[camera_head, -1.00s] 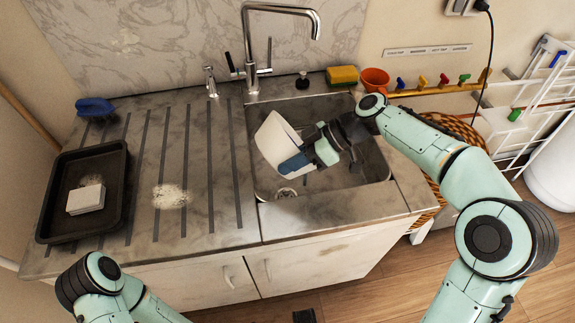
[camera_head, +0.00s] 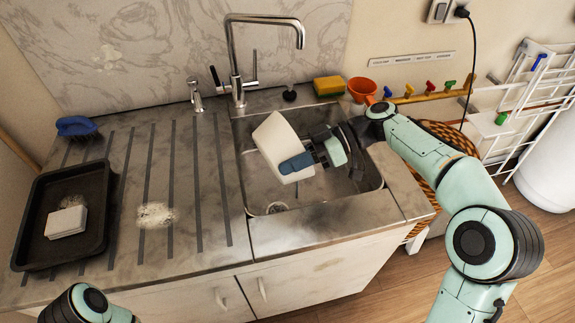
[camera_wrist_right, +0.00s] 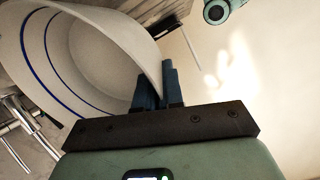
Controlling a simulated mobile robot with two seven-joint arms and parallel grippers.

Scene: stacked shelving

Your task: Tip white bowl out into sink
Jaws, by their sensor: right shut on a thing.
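The white bowl (camera_head: 273,140) is tilted on its side over the sink (camera_head: 318,193) in the head view. My right gripper (camera_head: 297,163) is shut on the bowl's rim at its lower right side. In the right wrist view the bowl (camera_wrist_right: 88,58) shows its inside, with blue bands around it, and the right gripper's fingers (camera_wrist_right: 158,88) pinch its rim. No contents show in the part of the bowl that I can see. The sink's drain (camera_head: 277,207) shows below the bowl. My left gripper is out of view; only part of my left arm shows at the lower left.
A tall tap (camera_head: 238,65) stands behind the sink. A black tray (camera_head: 28,240) holding a white block, and a blue brush (camera_head: 76,125), lie left on the draining board.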

